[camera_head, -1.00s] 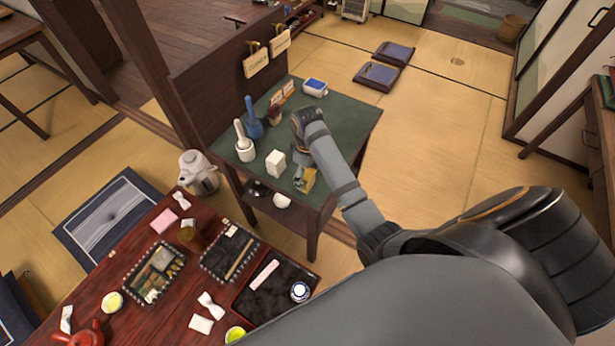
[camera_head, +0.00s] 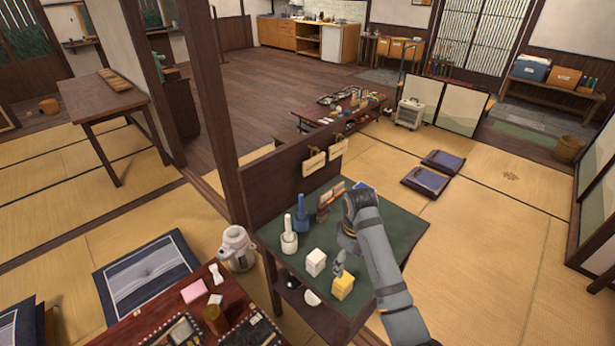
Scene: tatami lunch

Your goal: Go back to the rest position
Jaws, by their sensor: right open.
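My right arm comes in from the lower right and reaches over the green-topped side table (camera_head: 405,235). My right gripper (camera_head: 340,268) is open and points down, just behind a yellow block (camera_head: 343,287) near the table's front edge. I cannot tell whether its fingertips touch the block. A white block (camera_head: 316,262) stands to the left of the gripper. My left gripper is not in view.
A white mortar with pestle (camera_head: 289,240) and a blue bottle-like item (camera_head: 301,220) stand at the table's left. A wooden partition (camera_head: 270,190) rises behind them. A white kettle (camera_head: 237,248) and the red low table (camera_head: 235,300) are at lower left.

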